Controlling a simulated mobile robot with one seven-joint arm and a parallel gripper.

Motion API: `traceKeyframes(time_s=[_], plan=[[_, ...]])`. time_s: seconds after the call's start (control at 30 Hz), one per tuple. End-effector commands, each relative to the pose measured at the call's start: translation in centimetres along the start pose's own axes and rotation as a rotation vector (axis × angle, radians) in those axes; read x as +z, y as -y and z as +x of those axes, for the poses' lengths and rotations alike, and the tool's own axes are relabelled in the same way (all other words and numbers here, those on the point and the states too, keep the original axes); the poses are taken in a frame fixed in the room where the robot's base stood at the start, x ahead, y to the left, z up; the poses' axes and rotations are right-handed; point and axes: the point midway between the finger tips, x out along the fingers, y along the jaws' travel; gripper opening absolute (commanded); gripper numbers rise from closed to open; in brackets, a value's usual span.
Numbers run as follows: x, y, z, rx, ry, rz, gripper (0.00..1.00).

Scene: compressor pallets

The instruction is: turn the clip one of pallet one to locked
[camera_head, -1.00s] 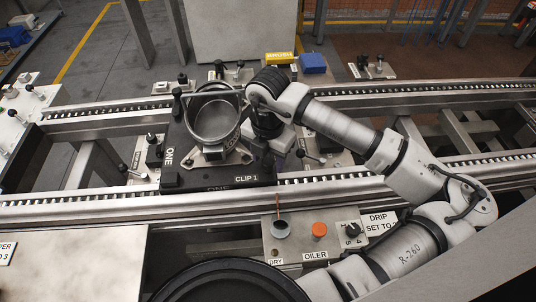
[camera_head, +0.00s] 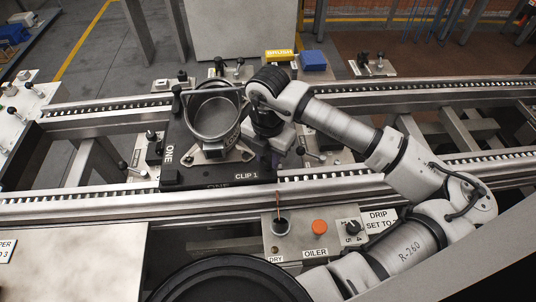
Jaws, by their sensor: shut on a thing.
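Pallet one (camera_head: 215,181) is a dark plate marked ONE on the conveyor rails. It carries a grey metal compressor shell (camera_head: 215,118) with a wire bail and a light footed base. The CLIP 1 label (camera_head: 246,176) is on its front right edge. My gripper (camera_head: 272,148) points down at the pallet's right side, just above this label, and is shut on clip one there. My wrist hides most of the clip and the fingertips, so I cannot read the clip's angle. A second dark upright clip (camera_head: 177,102) stands at the pallet's far left corner.
An oiler panel (camera_head: 296,239) in front of the rails has a dark cup (camera_head: 281,226), an orange button (camera_head: 320,227) and a dial (camera_head: 352,227). Small lever boxes (camera_head: 325,158) flank the pallet. A yellow block (camera_head: 279,56) and a blue block (camera_head: 313,61) stand behind.

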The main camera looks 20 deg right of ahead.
Motion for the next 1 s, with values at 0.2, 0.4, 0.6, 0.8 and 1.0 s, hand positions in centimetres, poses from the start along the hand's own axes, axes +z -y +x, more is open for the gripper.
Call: traceKeyframes(time_s=[0.2, 0.4, 0.6, 0.8, 1.0], plan=[[0.08, -0.01, 0.48, 0.0, 0.004, -0.076, 0.0], [0.11, -0.02, 0.75, 0.0, 0.005, -0.219, 0.0], [0.1, -0.05, 0.7, 0.0, 0.005, -0.397, 0.0], [0.11, -0.09, 0.48, 0.002, 0.006, -0.563, 0.0], [0.09, -0.09, 0.26, 0.001, 0.005, -0.695, 0.0]])
